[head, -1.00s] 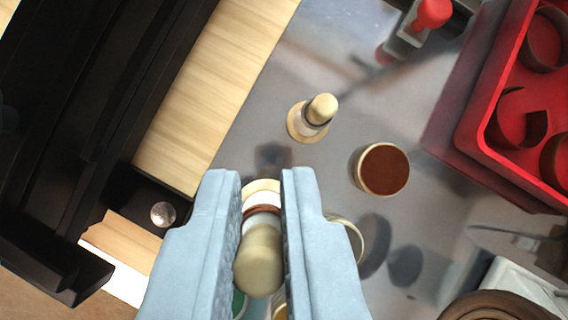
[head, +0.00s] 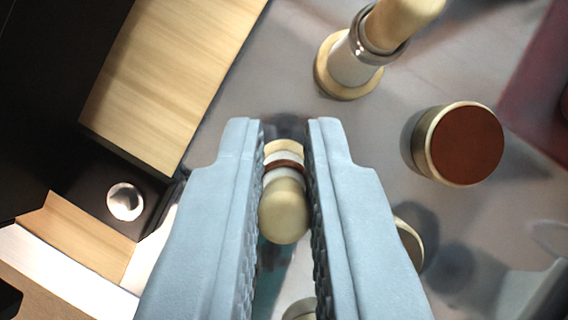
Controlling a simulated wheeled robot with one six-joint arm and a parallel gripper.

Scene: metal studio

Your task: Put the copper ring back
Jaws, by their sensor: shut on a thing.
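A small peg with a pale wooden knob, a white body and a copper-coloured ring (head: 284,165) around it sits between the fingers of my gripper (head: 284,128). The fingers are shut on this peg at the ring, one on each side. The ring is around the white body, beyond the knob (head: 284,212). The peg's pale base shows only partly, and I cannot tell whether it touches the surface. A similar peg (head: 352,65) with a dark metallic ring stands on a round wooden base at the upper right, apart from my gripper.
A round brown-topped piece with a pale rim (head: 466,144) stands to the right. Another round piece (head: 409,243) is partly hidden behind the right finger. A wooden panel (head: 165,75) and black structure with a silver knob (head: 125,202) lie left.

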